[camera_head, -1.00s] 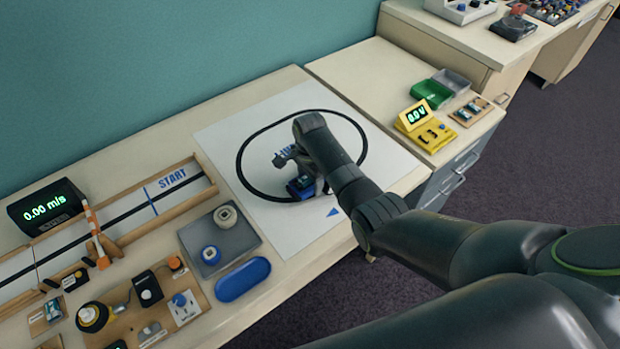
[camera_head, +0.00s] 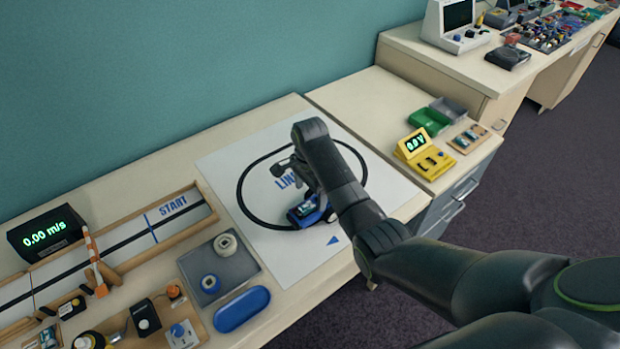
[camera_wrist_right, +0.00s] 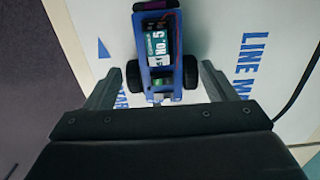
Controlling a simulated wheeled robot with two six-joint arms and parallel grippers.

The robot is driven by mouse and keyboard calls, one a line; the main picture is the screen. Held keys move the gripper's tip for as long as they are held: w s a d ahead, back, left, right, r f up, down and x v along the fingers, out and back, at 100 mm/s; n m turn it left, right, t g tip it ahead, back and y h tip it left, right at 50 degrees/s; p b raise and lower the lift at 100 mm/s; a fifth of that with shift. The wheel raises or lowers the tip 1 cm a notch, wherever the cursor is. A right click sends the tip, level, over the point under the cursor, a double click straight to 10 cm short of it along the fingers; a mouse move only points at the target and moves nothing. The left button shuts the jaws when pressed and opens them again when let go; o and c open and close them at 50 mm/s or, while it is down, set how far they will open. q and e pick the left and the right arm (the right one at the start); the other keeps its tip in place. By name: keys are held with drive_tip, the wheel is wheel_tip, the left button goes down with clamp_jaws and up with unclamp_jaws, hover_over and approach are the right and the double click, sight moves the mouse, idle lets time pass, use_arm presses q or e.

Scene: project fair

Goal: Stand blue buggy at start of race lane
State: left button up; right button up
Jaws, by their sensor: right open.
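The blue buggy (camera_head: 305,213) stands on the white line-follower mat (camera_head: 290,255), by the near edge of the black oval. In the right wrist view the buggy (camera_wrist_right: 158,65) shows its "No. 5" label and two black wheels. My right gripper (camera_wrist_right: 160,85) is open, its fingers on either side of the buggy's wheeled end. In the head view my right arm partly covers the buggy. The race lane (camera_head: 110,249) has a wooden border, and its START mark (camera_head: 173,206) is near its right end. My left gripper is out of view.
A speed display (camera_head: 46,234) and a striped barrier post (camera_head: 95,258) stand along the lane. A grey tray (camera_head: 226,262) with two spools and a blue oval case (camera_head: 242,309) lie between lane and mat. A yellow meter (camera_head: 424,153) is to the right.

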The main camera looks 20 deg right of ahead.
wheel_tip(320, 180, up, 5)
drive_tip(key=shift+r, duration=0.1)
idle(0.6)
